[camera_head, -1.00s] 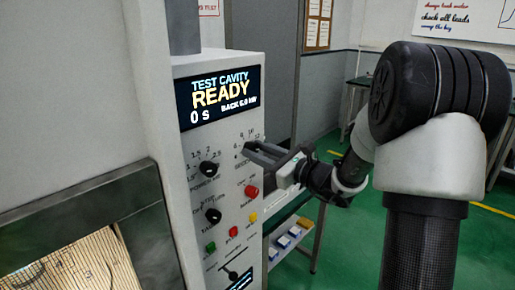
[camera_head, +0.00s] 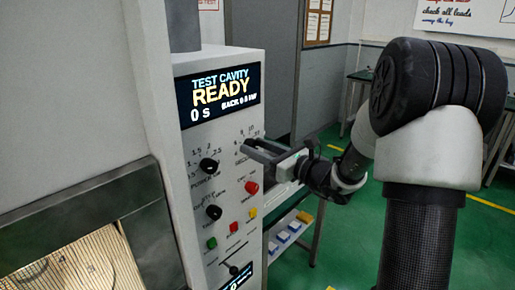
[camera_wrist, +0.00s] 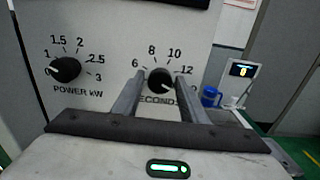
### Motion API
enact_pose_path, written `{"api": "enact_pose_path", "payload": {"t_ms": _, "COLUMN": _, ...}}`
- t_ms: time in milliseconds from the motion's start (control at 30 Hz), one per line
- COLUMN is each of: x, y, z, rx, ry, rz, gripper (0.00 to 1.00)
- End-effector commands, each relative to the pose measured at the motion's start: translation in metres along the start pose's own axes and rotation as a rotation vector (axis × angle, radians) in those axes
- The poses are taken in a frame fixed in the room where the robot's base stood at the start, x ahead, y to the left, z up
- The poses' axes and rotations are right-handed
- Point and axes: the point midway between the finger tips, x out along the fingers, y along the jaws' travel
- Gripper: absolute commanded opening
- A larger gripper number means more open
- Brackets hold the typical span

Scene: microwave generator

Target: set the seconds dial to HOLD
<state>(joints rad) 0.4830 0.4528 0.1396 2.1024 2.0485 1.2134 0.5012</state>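The seconds dial (camera_wrist: 160,82) is a round black knob on the grey panel, with 6, 8, 10 and 12 printed around its upper side. A white mark on it seems to point to the lower right. My gripper (camera_wrist: 160,90) is open, with one finger to each side of the dial; whether they touch it I cannot tell. The fingers and gripper body hide the lower scale, and I see no HOLD label. In the head view my gripper (camera_head: 250,150) is at the panel's right side and covers the dial.
The display (camera_head: 218,97) reads READY and 0 s. A red button (camera_head: 251,188) lies below my gripper, with another black knob (camera_head: 214,212) to the lower left. A blue mug (camera_wrist: 210,97) stands beyond the panel.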

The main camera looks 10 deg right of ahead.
Motion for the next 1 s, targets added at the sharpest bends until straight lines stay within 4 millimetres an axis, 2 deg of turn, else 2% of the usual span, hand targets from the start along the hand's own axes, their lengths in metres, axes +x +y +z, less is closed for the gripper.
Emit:
{"api": "enact_pose_path", "payload": {"t_ms": 333, "x": -0.001, "y": 0.000, "z": 0.000, "rx": -0.002, "ry": 0.000, "rz": 0.000, "gripper": 0.48}}
{"api": "enact_pose_path", "payload": {"t_ms": 467, "x": -0.010, "y": -0.001, "z": -0.001, "rx": -0.002, "ry": 0.000, "rz": -0.002, "gripper": 0.48}}
{"api": "enact_pose_path", "payload": {"t_ms": 567, "x": -0.026, "y": -0.001, "z": -0.001, "rx": -0.003, "ry": 0.000, "rz": -0.004, "gripper": 0.48}}
{"api": "enact_pose_path", "payload": {"t_ms": 1000, "x": -0.132, "y": -0.002, "z": -0.001, "rx": -0.002, "ry": 0.000, "rz": -0.005, "gripper": 0.48}}
